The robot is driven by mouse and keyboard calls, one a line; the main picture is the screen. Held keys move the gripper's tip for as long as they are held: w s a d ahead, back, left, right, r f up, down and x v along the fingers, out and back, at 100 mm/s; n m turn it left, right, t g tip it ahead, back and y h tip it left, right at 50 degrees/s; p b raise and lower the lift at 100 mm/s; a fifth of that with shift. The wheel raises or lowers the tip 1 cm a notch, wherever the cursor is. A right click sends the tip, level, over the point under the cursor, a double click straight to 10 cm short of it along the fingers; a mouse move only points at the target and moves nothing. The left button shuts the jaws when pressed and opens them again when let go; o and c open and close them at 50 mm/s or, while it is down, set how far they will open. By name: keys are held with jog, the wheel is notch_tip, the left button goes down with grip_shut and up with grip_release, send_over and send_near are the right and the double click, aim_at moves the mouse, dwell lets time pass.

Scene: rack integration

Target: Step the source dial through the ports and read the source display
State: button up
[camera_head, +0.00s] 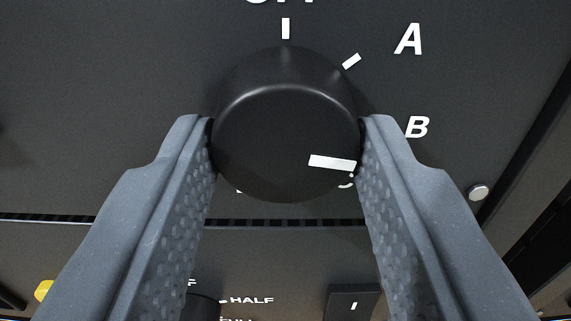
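The source dial (275,150) is a round black knob with a white pointer line on its face. The pointer aims right and slightly down, a little below the direction of the B label (417,127). The A label (409,39) is at the upper right, and a partly cut-off OFF label (280,3) is at the top. My gripper (286,135) has its two grey textured fingers on either side of the dial, apparently touching it. The fingers and dial hide the lower labels. The source display is not in view.
Below a slotted seam is another panel with a HALF label (251,300), a partly hidden dark knob (204,308) and a black switch (351,303) marked with a line. A yellow part (43,290) is at lower left. A screw (478,192) is at right.

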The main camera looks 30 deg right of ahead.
jog(key=shift+m, duration=0.4)
jog(key=m+b, duration=0.1)
jog(key=m, duration=0.2)
jog(key=shift+a+m, duration=0.1)
jog(key=shift+m, duration=0.2)
jog(key=m+b, duration=0.2)
jog(key=m, duration=0.3)
jog(key=shift+f+b, duration=0.15)
jog(key=shift+b, duration=0.2)
jog(key=shift+m, duration=0.3)
jog(key=o, duration=1)
jog(key=shift+r, duration=0.2)
